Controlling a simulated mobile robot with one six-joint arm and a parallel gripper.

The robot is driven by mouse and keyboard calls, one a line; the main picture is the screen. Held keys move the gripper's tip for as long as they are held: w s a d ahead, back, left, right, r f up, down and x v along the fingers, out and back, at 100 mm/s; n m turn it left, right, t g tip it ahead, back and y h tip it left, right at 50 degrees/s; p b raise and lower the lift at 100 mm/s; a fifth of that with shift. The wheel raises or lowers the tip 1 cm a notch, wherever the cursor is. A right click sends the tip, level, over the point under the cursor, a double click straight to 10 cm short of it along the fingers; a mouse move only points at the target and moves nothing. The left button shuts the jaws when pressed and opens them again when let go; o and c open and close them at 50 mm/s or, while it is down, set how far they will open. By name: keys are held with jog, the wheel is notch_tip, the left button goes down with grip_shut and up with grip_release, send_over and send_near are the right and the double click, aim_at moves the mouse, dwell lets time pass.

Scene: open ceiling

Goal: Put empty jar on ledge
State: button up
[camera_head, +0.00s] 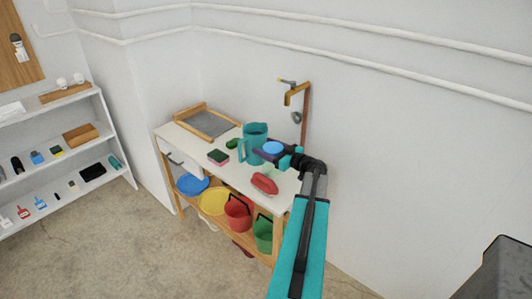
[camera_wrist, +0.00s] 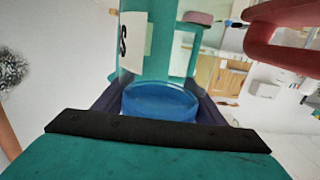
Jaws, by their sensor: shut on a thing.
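My gripper (camera_head: 274,152) is over the right part of a white-topped wooden bench (camera_head: 193,142). It is shut on a jar with a round blue lid (camera_head: 272,147). In the wrist view the blue lid (camera_wrist: 160,101) sits between my two fingers, and the jar's clear body is hard to make out against the teal behind it. A teal jug (camera_head: 255,137) stands on the bench, right beside or behind my gripper. I cannot tell which surface is the ledge.
Coloured buckets and bowls stand below. A white shelf unit (camera_head: 120,160) with small items is at left.

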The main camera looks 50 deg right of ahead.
jog(key=shift+f, duration=1.2)
jog(key=shift+f, duration=0.1)
jog(key=o, duration=1.8)
jog(key=s+b, duration=0.1)
jog(key=s, duration=0.7)
jog(key=s+b, duration=0.1)
jog(key=s, duration=0.3)
jog(key=shift+a+r+b, duration=0.3)
jog(key=shift+a+r, duration=0.05)
jog(key=shift+a, duration=0.05)
